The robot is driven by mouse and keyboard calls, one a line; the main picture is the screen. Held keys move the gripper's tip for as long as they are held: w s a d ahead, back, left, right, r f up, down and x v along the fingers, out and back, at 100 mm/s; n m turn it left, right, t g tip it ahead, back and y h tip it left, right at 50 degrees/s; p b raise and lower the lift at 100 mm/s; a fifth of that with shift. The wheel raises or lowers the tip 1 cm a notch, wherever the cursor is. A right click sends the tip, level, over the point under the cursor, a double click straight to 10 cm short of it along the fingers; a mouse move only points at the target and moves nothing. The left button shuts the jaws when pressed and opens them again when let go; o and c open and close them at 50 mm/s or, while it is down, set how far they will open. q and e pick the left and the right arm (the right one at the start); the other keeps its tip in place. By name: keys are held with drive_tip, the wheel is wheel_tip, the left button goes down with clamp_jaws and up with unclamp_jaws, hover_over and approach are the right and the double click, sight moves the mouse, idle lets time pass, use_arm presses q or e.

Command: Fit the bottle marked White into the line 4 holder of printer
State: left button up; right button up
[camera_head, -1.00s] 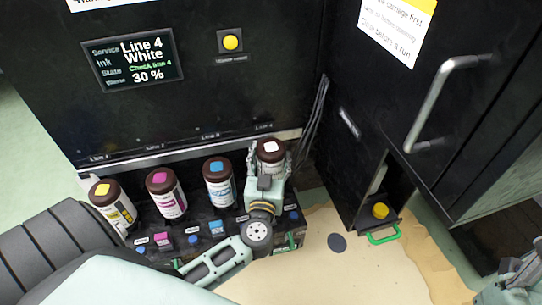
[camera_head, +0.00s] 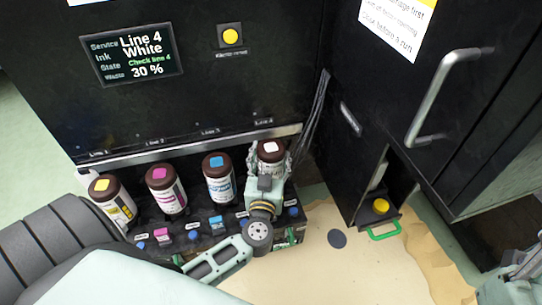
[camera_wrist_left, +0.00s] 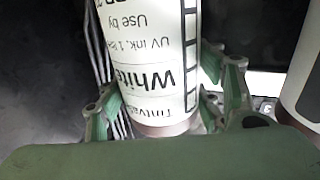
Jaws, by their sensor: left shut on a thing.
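The White bottle (camera_head: 270,151), with a dark brown top and a white square on it, stands at the line 4 place, rightmost in the row under the printer (camera_head: 200,100). My left gripper (camera_head: 271,165) is shut around it from the front. In the left wrist view the bottle's label (camera_wrist_left: 155,60) reads "White" upside down, and the green fingers (camera_wrist_left: 165,105) flank the bottle. Whether its lower end is seated in the holder is hidden by the gripper. Part of my right arm's gripper (camera_head: 528,268) shows at the lower right edge; its fingertips are unclear.
Bottles with yellow (camera_head: 113,199), magenta (camera_head: 166,188) and cyan (camera_head: 219,176) marks stand left of the White one. The screen (camera_head: 133,57) reads "Line 4 White, Check line 4, Waste 30 %". Cables (camera_head: 311,118) hang just right of the gripper. A tray with a green handle (camera_head: 384,232) sits in the right cabinet.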

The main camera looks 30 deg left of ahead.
use_arm(q)
drive_tip(key=shift+f, duration=0.2)
idle(0.4)
drive_tip(key=shift+f, duration=0.25)
drive_tip(key=o, duration=1.5)
drive_tip(key=shift+o, duration=0.8)
drive_tip(key=shift+f, duration=0.1)
drive_tip(key=shift+s+f, duration=0.1)
